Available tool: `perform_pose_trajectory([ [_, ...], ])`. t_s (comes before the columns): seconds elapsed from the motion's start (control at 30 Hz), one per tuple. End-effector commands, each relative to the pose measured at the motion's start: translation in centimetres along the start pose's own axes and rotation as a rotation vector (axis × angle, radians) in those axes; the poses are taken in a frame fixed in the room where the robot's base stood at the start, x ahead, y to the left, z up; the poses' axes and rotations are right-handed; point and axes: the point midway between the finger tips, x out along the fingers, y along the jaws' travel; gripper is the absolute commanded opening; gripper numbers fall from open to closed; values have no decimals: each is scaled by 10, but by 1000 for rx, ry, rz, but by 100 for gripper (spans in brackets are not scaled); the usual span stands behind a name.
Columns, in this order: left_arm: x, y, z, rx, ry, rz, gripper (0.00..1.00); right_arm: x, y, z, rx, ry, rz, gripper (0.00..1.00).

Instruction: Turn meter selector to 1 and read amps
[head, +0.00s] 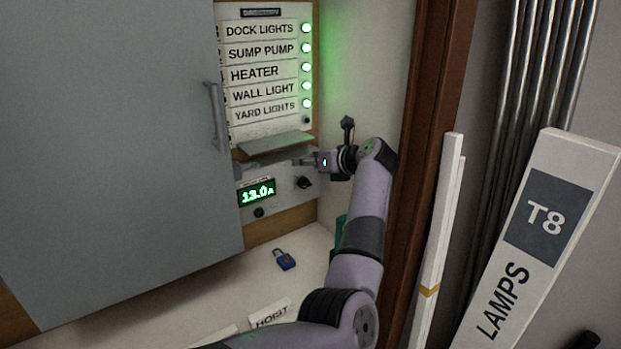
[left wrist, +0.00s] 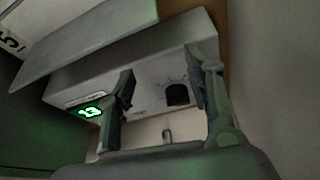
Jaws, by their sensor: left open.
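The meter panel (head: 285,197) is a pale box with a green display (head: 257,193) reading 13.0 A. Its black selector knob (head: 304,182) sits right of the display. In the left wrist view the dark knob (left wrist: 178,95) shows between the fingers, with small marks around it. Which mark it points to cannot be told. My left gripper (head: 304,162) is open, in front of the panel and above the knob in the head view. In the left wrist view its fingertips (left wrist: 160,65) are apart with nothing held. The display (left wrist: 90,112) is partly cut off there. My right gripper is not in view.
A grey shelf-like plate (head: 275,143) juts out above the meter. Labelled breaker strips (head: 262,72) with green lamps are above it. A grey cabinet door (head: 110,130) stands at left.

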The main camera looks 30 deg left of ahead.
Motion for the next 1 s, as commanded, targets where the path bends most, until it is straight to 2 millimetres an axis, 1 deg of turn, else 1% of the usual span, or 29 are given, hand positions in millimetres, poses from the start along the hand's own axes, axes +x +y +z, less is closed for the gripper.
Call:
perform_pose_trajectory([
  [0.03,-4,1,8,-4,0,-1,47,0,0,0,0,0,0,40],
  [0.13,-8,4,20,-2,0,0,47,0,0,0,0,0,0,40],
  [0.33,-11,6,28,1,0,0,47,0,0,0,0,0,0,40],
  [0.83,-11,6,26,7,-3,5,47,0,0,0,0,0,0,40],
  [0.93,-6,10,19,53,-37,42,47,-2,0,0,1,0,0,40],
  [1.0,-1,16,8,125,-91,96,47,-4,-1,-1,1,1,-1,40],
])
